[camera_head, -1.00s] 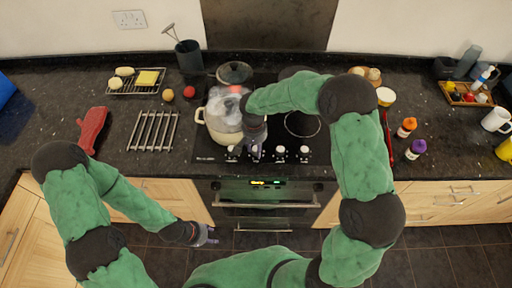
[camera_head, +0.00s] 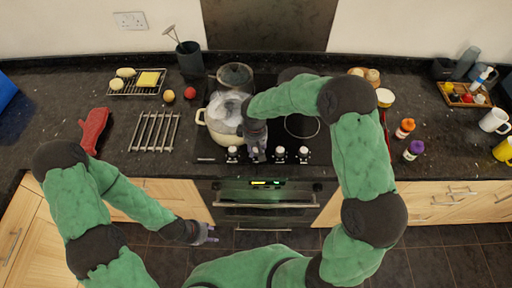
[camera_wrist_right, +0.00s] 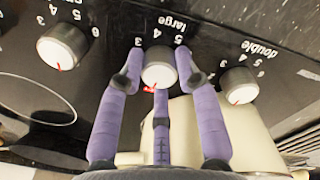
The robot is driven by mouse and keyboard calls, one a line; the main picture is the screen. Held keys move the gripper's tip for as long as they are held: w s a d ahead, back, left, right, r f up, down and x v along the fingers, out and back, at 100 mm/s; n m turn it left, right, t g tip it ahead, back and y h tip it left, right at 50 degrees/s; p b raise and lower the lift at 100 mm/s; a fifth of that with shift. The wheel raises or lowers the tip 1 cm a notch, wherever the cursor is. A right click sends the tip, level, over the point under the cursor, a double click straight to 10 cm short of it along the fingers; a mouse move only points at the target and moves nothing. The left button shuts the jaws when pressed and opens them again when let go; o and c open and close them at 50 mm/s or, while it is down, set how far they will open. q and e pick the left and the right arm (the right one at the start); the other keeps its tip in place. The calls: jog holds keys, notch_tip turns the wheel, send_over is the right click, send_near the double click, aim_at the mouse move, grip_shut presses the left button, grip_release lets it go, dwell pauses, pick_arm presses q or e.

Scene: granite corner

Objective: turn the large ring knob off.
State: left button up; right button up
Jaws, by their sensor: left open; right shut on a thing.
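The large ring knob (camera_wrist_right: 158,66) is white-faced with a grey rim, under the printed word "large" in the right wrist view. My right gripper (camera_wrist_right: 158,72) is shut on it, with purple fingers on both sides and a third finger below. A red mark shows at the knob's lower edge, slightly left, much like the marks on its neighbours. In the head view my right gripper (camera_head: 257,152) covers the knob on the front strip of the hob. My left gripper (camera_head: 208,236) is open and empty, low in front of the cabinets, left of the oven.
Neighbouring knobs stand close on both sides: the "double" knob (camera_wrist_right: 238,86) and another knob (camera_wrist_right: 62,46). A cream pot (camera_head: 214,133) with steam stands on the hob behind my right gripper. A rack (camera_head: 154,131) and red mitt (camera_head: 93,130) lie left.

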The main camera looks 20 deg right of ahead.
aim_at(255, 151)
jog(key=shift+n, duration=0.8)
jog(key=o, duration=1.2)
jog(key=shift+c, duration=0.2)
notch_tip(255, 151, up, 12)
jog(key=shift+s+a, duration=0.15)
jog(key=shift+a, duration=0.05)
